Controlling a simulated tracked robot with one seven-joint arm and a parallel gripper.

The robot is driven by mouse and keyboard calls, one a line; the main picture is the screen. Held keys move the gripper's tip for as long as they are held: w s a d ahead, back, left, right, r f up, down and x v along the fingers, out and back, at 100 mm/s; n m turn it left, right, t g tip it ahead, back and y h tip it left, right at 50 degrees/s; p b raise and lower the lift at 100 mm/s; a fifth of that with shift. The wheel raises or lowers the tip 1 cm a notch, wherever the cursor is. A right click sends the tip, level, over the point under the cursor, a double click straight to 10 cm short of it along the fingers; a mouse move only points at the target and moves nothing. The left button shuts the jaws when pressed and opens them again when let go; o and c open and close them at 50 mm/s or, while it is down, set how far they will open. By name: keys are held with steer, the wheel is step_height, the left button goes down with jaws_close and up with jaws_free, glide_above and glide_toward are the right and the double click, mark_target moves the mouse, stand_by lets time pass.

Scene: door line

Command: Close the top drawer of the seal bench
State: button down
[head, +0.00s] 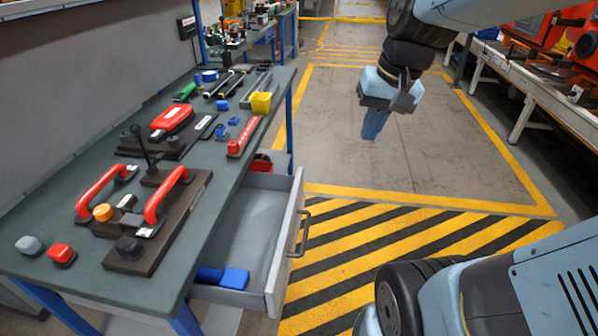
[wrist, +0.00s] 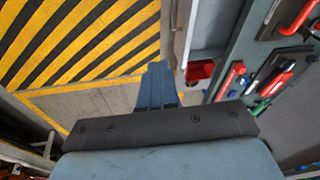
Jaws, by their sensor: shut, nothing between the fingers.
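The seal bench (head: 110,245) stands on the left with a dark green top. Its top drawer (head: 263,218) is pulled open toward the right and holds a blue block (head: 222,277) near its front-left end. The drawer's handle (head: 299,232) is on its outer face. In the wrist view, part of the drawer (wrist: 178,32) shows at top centre. My gripper (head: 372,125) hangs above the floor, to the right of the drawer and apart from it, with its fingers pointing down. Its blue fingers (wrist: 156,88) are together and empty.
On the bench top are a fixture with red handles (head: 145,210), a red device (head: 171,122) and a yellow container (head: 261,103). A red object (head: 260,163) shows below the top behind the drawer. The striped floor (head: 375,250) beside the drawer is clear.

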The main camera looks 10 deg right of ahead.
steer(key=w+d+f+m+g+y, duration=0.1)
steer(key=w+f+m+g+y, duration=0.6)
steer(key=w+f, duration=0.9)
steer(key=w+d+f+m+t+y, duration=0.2)
steer(key=d+f+m+t+y, duration=0.15)
steer(key=f, duration=0.35)
steer(key=w+d+f+m+t+y, duration=0.2)
steer(key=f+m+t, duration=0.25)
steer(key=f, duration=0.35)
steer(key=w+d+f+m+t+y, duration=0.2)
steer(key=f+m+t+y, duration=0.1)
steer(key=f+m, duration=0.3)
steer(key=w+a, duration=0.2)
steer(key=a, duration=0.4)
steer(key=w+a+f+n, duration=0.1)
steer(key=w+a, duration=0.1)
steer(key=a, duration=0.5)
steer(key=shift+w+f, duration=0.2)
steer(key=shift+w, duration=0.05)
